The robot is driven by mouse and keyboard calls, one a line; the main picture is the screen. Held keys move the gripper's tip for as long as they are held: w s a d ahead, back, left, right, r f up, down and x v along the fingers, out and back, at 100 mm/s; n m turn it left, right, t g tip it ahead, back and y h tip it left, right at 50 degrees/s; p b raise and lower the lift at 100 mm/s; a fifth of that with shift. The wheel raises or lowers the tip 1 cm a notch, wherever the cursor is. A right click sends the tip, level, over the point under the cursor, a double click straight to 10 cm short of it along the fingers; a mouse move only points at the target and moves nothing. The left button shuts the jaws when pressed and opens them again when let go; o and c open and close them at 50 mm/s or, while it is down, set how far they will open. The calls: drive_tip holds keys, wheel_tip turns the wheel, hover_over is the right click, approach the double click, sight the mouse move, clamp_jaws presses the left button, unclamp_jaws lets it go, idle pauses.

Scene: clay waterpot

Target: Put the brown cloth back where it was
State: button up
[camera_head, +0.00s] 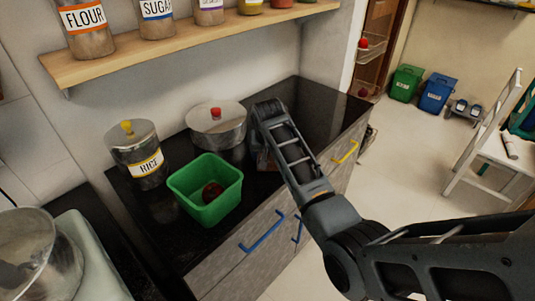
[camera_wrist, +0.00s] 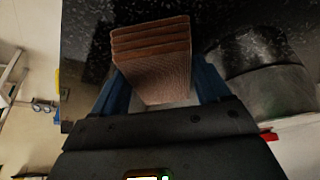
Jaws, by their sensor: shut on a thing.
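The brown cloth (camera_wrist: 152,70) is folded in several layers and sits between the blue fingers of my gripper (camera_wrist: 161,88) in the wrist view. My gripper is shut on it. In the head view a small part of the cloth (camera_head: 264,161) shows beside my arm, just right of the large metal pot; my arm hides the rest. The cloth is over or on the black counter; I cannot tell whether it touches the surface.
The large metal pot (camera_head: 216,121) stands close to my gripper. A green container (camera_head: 205,194) with a dark red thing inside and a RICE canister (camera_head: 136,150) stand to the left. Bare counter (camera_head: 318,102) lies beyond my gripper. A shelf (camera_head: 175,45) with jars hangs above.

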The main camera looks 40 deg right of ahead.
drive_tip(key=shift+f, duration=0.3)
drive_tip(key=shift+f, duration=0.1)
drive_tip(key=o, duration=1)
drive_tip(key=v, duration=1.2)
